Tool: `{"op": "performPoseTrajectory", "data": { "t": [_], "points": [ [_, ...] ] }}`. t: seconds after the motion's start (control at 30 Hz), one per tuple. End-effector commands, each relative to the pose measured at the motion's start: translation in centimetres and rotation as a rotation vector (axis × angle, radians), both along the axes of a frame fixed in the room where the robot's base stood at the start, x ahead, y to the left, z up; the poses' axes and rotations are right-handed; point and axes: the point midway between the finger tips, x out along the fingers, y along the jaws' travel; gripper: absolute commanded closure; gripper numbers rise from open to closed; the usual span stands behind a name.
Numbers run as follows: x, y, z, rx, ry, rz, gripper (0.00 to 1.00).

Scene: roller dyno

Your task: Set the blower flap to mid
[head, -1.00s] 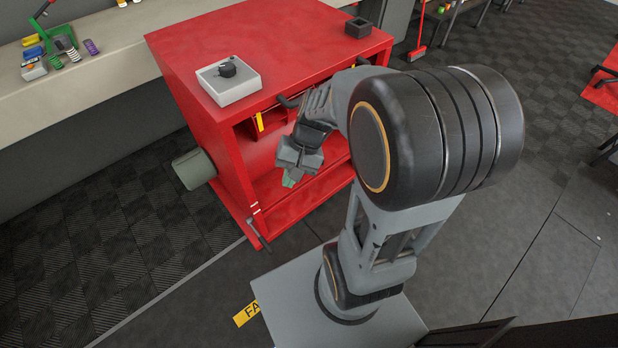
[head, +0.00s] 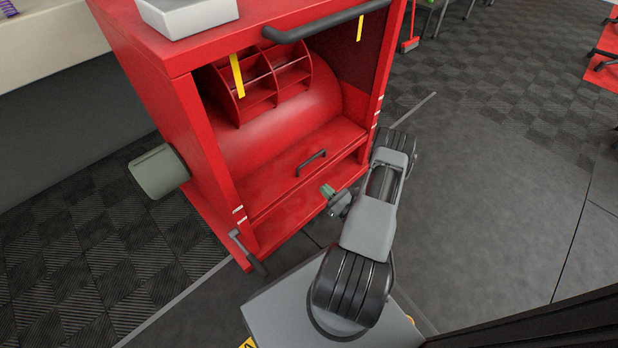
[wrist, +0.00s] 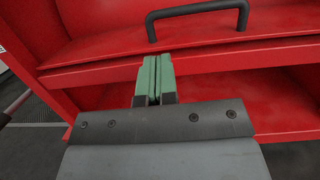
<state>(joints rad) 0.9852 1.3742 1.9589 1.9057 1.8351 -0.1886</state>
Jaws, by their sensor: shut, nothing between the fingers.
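The red cabinet (head: 270,195) stands open at the front. Low in its opening is a sloping red panel (head: 280,178) with a black bar handle (head: 311,163), which looks like the flap. The handle also shows at the top of the wrist view (wrist: 197,12). My gripper (head: 328,191) is in front of the opening, below and a little right of the handle, apart from it. In the wrist view, its green fingers (wrist: 154,80) are together and empty, in front of the panel's lower edge. White marks (head: 239,215) are on the left post and more (head: 377,113) on the right post.
A black rail (head: 325,22) crosses the cabinet's upper front. Inside are a slatted red drum (head: 263,85) and yellow strips (head: 237,76). A dark lever (head: 247,252) stands at the lower left corner.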

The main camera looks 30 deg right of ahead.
Motion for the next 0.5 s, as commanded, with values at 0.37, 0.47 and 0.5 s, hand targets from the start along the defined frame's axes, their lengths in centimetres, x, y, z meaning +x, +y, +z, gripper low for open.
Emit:
{"op": "performPoseTrajectory", "data": {
  "t": [0.37,0.47,0.5],
  "points": [
    [4.4,0.2,-0.1,0.008,0.000,-0.035,1.00],
    [5.9,0.5,0.2,0.008,0.001,-0.035,1.00],
    [6.4,0.6,0.3,0.008,0.002,-0.035,1.00]
  ]
}}
